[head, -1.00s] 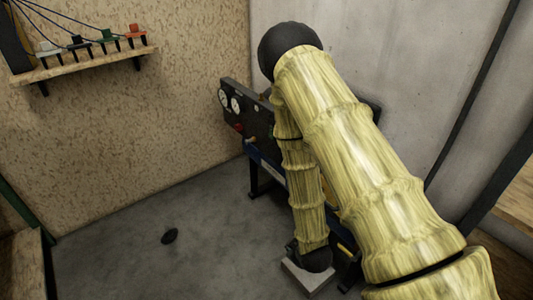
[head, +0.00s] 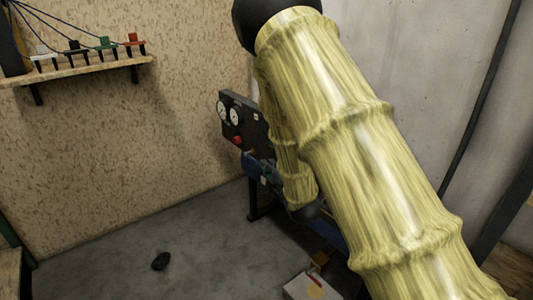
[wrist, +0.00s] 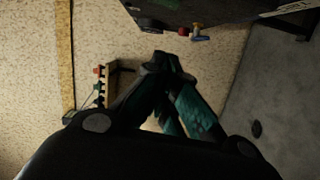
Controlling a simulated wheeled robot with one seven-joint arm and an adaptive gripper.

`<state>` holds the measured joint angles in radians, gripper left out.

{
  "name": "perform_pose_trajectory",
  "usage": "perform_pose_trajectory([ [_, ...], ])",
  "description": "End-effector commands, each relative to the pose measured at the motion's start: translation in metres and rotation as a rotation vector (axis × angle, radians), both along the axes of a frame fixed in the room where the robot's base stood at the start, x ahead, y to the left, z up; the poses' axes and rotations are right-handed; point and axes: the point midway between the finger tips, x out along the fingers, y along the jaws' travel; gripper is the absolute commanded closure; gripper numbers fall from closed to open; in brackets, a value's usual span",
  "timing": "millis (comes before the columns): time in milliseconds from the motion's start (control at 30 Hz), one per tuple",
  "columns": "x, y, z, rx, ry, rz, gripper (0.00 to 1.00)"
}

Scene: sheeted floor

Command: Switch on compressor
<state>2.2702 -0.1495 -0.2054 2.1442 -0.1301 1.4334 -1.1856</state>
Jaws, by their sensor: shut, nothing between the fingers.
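The compressor shows in the head view as a dark panel (head: 256,128) with two white round gauges (head: 235,116) and a red knob (head: 237,140). Blue parts (head: 251,165) show below the panel. My arm hides much of its right side. In the wrist view the compressor's dark panel (wrist: 225,11) is upside down at the top, with the red knob (wrist: 183,32) and a small brass and blue fitting (wrist: 200,34). My gripper (wrist: 160,60) is shut and empty. Its tips appear just below the knob in that picture, apart from it. My arm mostly hides the gripper in the head view.
A wooden shelf (head: 92,70) with several coloured clamp-like items and cables is on the left wall. A small dark object (head: 161,261) lies on the otherwise clear grey floor (head: 110,262). A grey wall stands behind the compressor.

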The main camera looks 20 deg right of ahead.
Motion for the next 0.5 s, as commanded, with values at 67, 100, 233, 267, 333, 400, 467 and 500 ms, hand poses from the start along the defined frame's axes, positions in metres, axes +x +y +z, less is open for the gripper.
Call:
perform_pose_trajectory([
  [67, 0.0, 0.0, 0.0, 0.001, 0.001, 0.0, 1.0],
  [100, 0.0, 0.0, 0.0, 0.001, 0.001, 0.0, 1.0],
  [233, 0.004, 0.001, -0.001, 0.002, 0.001, 0.0, 1.0],
  [267, 0.007, 0.001, -0.001, 0.002, 0.001, 0.0, 1.0],
  [333, 0.014, 0.002, -0.002, 0.003, 0.001, 0.0, 1.0],
  [400, 0.023, 0.003, -0.002, 0.003, 0.0, 0.0, 1.0],
  [467, 0.033, 0.004, -0.003, 0.003, 0.0, 0.0, 1.0],
  [500, 0.04, 0.004, -0.003, 0.003, 0.0, 0.0, 1.0],
])
